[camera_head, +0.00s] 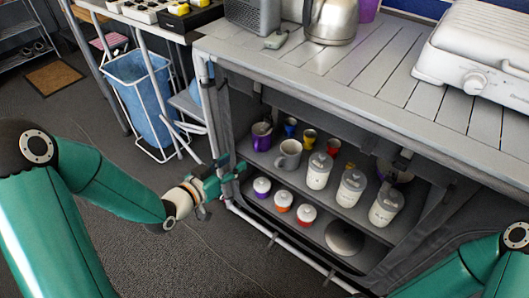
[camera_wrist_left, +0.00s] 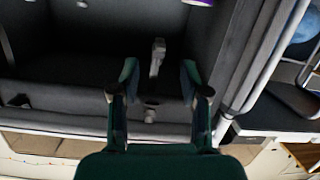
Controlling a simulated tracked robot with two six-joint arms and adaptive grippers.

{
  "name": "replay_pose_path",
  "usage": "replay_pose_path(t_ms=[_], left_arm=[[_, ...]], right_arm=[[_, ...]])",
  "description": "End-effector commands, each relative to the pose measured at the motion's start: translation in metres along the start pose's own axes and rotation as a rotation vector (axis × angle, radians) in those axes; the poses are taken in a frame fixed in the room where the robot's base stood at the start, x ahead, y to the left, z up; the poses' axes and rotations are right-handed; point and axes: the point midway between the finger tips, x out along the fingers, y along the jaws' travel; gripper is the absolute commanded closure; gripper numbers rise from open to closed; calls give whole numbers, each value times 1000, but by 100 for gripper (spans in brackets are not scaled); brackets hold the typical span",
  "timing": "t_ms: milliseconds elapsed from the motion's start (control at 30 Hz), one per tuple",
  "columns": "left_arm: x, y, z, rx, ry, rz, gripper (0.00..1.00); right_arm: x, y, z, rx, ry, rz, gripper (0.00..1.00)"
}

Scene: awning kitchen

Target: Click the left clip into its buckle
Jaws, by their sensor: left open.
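My left gripper (camera_head: 232,172) is open at the front left post of the grey cabinet. In the left wrist view its two fingers (camera_wrist_left: 159,75) are spread apart. A pale grey piece that looks like the clip (camera_wrist_left: 157,57) shows between and beyond the fingertips, with no visible hold on it. A small pale piece (camera_wrist_left: 150,115), possibly the buckle, shows between the fingers lower in the picture. The clip and this piece look apart. In the head view I cannot make out the left clip near the gripper. My right gripper is out of view.
The cabinet's shelves hold a grey mug (camera_head: 289,155), white-bodied jars (camera_head: 318,172) and small lidded jars (camera_head: 283,202). A kettle (camera_head: 331,18) and a white appliance (camera_head: 475,48) stand on the slatted top (camera_head: 300,65). A blue bin (camera_head: 140,95) stands left of the cabinet.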

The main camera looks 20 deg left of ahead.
Motion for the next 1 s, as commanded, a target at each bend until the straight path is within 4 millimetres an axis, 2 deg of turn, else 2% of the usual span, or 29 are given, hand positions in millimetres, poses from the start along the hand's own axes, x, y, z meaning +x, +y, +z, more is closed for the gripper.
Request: replay_pose_path(t_ms=[33, 133, 300, 467, 667, 1000], left_arm=[[2, -7, 13, 33, 55, 4, 54], [-2, -10, 6, 82, 137, 19, 54], [-8, -11, -3, 128, 210, 36, 54], [-1, -10, -9, 138, 224, 42, 54], [28, -7, -15, 136, 223, 43, 54], [101, -3, -30, 135, 222, 43, 54]], right_arm=[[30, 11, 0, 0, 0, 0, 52], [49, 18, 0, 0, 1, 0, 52], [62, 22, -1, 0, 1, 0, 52], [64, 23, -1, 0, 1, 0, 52], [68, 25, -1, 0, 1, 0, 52], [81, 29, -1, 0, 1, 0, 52]])
